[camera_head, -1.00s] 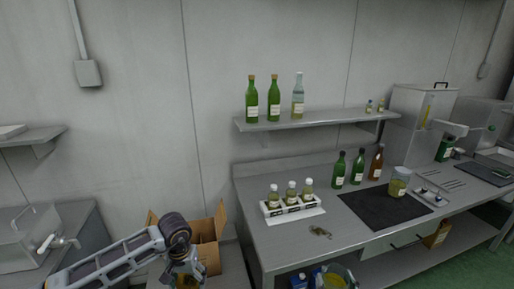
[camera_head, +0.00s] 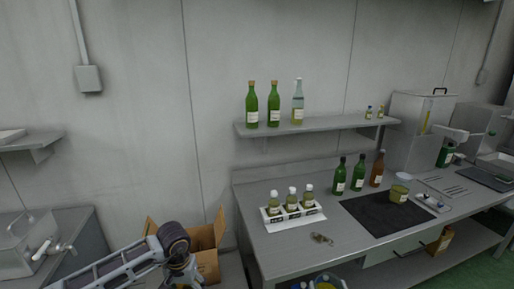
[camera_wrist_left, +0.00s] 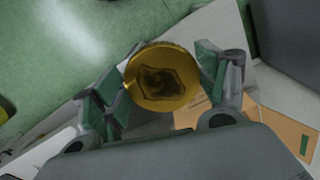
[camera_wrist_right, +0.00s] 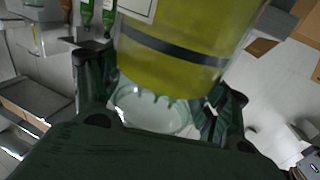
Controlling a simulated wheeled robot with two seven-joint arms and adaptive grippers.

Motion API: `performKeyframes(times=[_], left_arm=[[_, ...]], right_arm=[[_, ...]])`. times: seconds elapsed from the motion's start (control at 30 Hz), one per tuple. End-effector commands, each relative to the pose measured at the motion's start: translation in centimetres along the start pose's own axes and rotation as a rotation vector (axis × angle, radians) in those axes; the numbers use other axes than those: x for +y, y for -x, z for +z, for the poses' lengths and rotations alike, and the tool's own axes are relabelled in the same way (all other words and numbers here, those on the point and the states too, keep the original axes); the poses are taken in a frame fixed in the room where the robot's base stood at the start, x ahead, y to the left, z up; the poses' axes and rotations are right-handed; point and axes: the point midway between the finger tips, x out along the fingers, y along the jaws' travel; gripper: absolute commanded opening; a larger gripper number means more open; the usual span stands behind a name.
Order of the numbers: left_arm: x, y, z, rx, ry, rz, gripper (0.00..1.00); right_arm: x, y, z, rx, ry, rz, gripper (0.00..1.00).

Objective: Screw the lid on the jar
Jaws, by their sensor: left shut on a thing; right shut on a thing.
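In the left wrist view, a round gold lid (camera_wrist_left: 162,77) with a dark patch on its face sits between the fingers of my left gripper (camera_wrist_left: 163,88), which is shut on it. In the right wrist view, a large jar (camera_wrist_right: 170,60) with yellow-green contents, a pale label and a dark band fills the top. My right gripper (camera_wrist_right: 158,98) is shut on it, with fingers on both sides of a clear round glass part. In the head view, my left gripper (camera_head: 184,272) is low in front of the cardboard box; the lid is hard to make out there. My right gripper is outside that view.
An open cardboard box (camera_head: 207,262) stands close behind my left gripper. A wall shelf (camera_head: 320,126) holds more bottles.

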Motion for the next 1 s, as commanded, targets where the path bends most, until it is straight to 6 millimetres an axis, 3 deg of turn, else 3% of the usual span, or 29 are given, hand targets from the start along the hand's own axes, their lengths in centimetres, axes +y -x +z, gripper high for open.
performKeyframes(times=[1.0], left_arm=[[0.0,-0.19,-0.01,0.0,0.0,0.0,0.57]], right_arm=[[-0.64,-0.18,-0.57,0.006,-0.002,-0.028,0.04]])
